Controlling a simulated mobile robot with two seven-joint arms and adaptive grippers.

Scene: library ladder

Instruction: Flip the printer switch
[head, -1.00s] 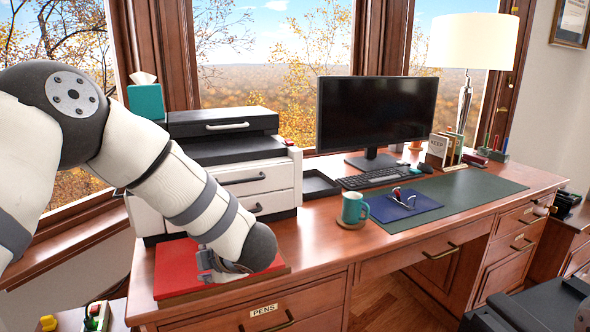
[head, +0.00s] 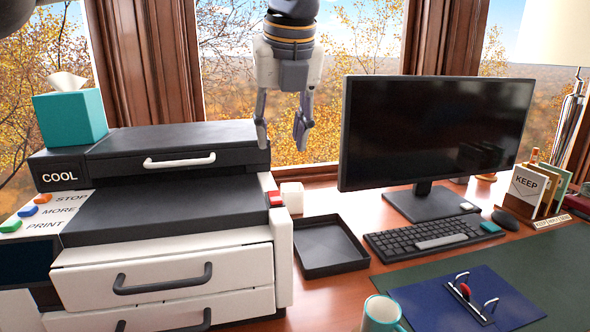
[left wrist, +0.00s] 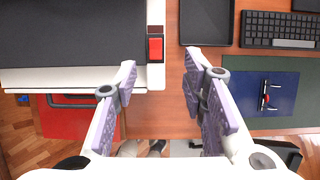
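The printer (head: 160,270) is a white and black machine with drawers, at the left of the head view. Its red switch (head: 275,198) sits on the right front top edge of the body; in the left wrist view the switch (left wrist: 155,48) shows red in a dark frame, near the gap between the fingers. My left gripper (head: 282,146) points down from above, open and empty, higher than the switch and apart from it. Its two purple-padded fingers (left wrist: 160,62) also show spread in the left wrist view. My right gripper is in neither view.
A white cube (head: 292,197) stands just right of the switch. A black tray (head: 330,246) lies beside the printer, with the monitor (head: 435,135) and keyboard (head: 430,237) further right. A teal tissue box (head: 70,118) stands on the printer's left. A teal mug (head: 382,314) is in front.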

